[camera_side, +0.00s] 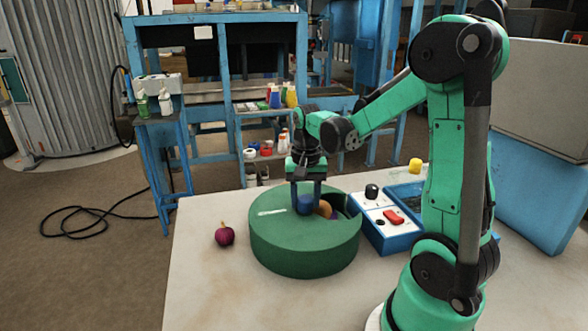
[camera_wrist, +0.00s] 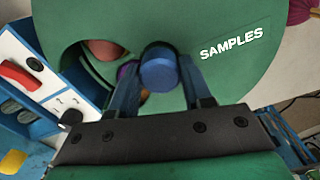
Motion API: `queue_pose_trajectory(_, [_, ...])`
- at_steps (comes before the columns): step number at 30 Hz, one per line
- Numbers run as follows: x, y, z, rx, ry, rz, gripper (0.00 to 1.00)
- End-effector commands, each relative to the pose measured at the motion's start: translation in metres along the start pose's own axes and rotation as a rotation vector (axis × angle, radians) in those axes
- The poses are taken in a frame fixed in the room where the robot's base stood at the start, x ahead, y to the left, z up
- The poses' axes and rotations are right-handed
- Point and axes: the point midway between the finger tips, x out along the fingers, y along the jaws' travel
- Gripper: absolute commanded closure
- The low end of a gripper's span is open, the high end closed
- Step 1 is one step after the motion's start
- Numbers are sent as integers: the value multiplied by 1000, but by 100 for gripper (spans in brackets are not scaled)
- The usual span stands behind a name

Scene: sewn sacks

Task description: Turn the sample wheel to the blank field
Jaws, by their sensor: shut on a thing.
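The sample wheel is a round green drum (camera_side: 300,255) on the table; its lid carries the word SAMPLES in the wrist view (camera_wrist: 232,43). A blue knob (camera_wrist: 158,72) stands up at the lid's middle. My gripper (camera_side: 305,203) points down from above and is shut on this knob, one finger on each side. A wedge-shaped opening in the lid lies beside the knob. The other fields are under the lid.
A dark red onion-like thing (camera_side: 225,235) lies left of the drum. Close on the right stands a blue control box (camera_side: 392,238) with a black knob and a red switch. A blue tray (camera_side: 405,194) and a yellow block (camera_side: 415,165) are behind it. The table's front left is clear.

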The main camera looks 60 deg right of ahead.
Motion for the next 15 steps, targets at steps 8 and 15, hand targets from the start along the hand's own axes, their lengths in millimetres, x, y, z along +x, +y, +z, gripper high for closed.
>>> queue_pose_trajectory(8, [0,0,0,138,1,0,100])
queue_pose_trajectory(15, [0,0,0,258,1,0,100])
